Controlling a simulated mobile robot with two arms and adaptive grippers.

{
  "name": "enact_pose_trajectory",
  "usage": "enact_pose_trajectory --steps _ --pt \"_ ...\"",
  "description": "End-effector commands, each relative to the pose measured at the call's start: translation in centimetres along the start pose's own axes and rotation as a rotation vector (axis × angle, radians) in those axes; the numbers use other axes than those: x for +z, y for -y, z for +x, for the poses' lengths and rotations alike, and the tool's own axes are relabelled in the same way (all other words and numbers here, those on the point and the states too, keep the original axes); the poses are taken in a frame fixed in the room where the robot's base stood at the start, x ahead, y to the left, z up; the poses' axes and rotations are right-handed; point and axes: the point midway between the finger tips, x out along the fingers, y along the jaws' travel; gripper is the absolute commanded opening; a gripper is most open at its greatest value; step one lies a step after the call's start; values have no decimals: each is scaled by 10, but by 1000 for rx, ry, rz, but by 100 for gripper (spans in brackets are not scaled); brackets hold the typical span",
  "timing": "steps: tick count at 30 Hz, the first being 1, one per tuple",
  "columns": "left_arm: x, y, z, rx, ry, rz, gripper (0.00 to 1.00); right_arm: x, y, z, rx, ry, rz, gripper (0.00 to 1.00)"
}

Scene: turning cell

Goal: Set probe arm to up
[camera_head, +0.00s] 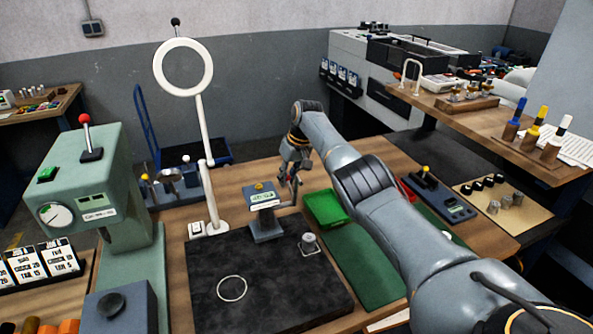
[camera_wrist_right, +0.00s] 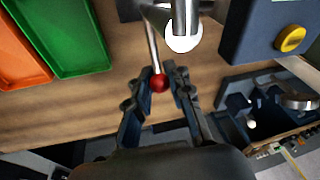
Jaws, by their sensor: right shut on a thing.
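The probe arm (camera_wrist_right: 153,48) is a thin metal rod with a red ball (camera_wrist_right: 159,84) at its end, seen in the right wrist view. Its other end meets a metal fitting with a white round end (camera_wrist_right: 184,38). My right gripper (camera_wrist_right: 160,76) has its fingers closed around the ball end. In the head view my right gripper (camera_head: 291,186) is small, beside the grey display stand (camera_head: 266,224) with a yellow knob (camera_head: 259,185). The probe arm is too small there to make out clearly. My left gripper is not in view.
A green tray (camera_head: 325,207) lies right of the stand. A white ring lamp (camera_head: 206,165) stands to its left. A dark plate (camera_head: 270,290) fills the bench front. A green press (camera_head: 90,180) stands at left. My right arm crosses the bench's right side.

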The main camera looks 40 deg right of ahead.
Motion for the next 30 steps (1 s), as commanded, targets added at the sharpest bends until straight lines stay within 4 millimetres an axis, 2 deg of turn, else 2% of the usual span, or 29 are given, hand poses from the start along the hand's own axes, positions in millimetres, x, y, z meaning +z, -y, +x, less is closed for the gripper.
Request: enact_pose_trajectory --steps 6,16,17,20,30 --pt "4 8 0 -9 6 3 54 1 8 3 -2 23 6 0" --pt "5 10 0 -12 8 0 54 2 8 3 -3 26 7 0" --pt "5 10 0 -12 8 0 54 2 8 3 -3 26 7 20" --pt "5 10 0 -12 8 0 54 2 8 3 -3 25 7 41" --pt "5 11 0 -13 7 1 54 1 8 2 -3 24 6 43"
